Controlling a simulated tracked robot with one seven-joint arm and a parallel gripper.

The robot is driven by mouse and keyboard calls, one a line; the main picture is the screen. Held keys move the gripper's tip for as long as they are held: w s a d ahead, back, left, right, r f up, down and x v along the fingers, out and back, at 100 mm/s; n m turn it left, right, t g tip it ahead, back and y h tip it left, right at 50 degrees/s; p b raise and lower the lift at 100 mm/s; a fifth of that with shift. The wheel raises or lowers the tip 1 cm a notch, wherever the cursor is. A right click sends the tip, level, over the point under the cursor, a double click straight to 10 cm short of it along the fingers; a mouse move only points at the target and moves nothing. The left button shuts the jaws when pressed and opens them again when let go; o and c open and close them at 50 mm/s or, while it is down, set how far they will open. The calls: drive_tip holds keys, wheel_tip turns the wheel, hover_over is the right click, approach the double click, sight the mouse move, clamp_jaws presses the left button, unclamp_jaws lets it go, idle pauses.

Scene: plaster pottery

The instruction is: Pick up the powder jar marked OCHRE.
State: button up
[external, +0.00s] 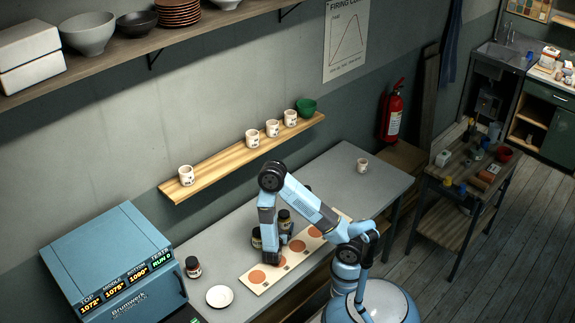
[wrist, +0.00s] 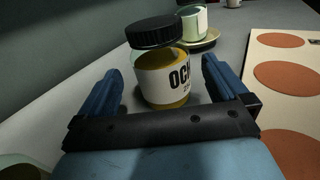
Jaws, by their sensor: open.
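The OCHRE jar (wrist: 165,82) stands upright in the wrist view, with a black ribbed lid, a pale label and yellow-brown powder at the bottom. My gripper (wrist: 163,72) is open, one finger to each side of the jar in the picture. I see no finger touching it; whether it is fully between the tips I cannot tell. In the external view my gripper (external: 270,249) is low over the worktable. Two dark-lidded jars, one at its left (external: 256,238) and one at its right (external: 286,222), are partly hidden by my arm; their labels cannot be read there.
A board with orange discs (external: 265,276) lies beside my gripper. Another jar (external: 193,268) and a white plate (external: 219,296) are at the table's left. The table's far right is mostly clear, with one cup (external: 362,165).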

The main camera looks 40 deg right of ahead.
sight(282, 225)
drive_tip(key=shift+w+d+f, duration=0.25)
drive_tip(key=shift+w+d, duration=0.05)
drive_tip(key=shift+d, duration=0.2)
drive_tip(key=shift+w+d+f, duration=0.2)
drive_tip(key=shift+w+d, duration=0.05)
drive_tip(key=shift+d, duration=0.25)
drive_tip(key=shift+w+d, duration=0.25)
drive_tip(key=shift+d, duration=0.05)
drive_tip(key=c, duration=1.4)
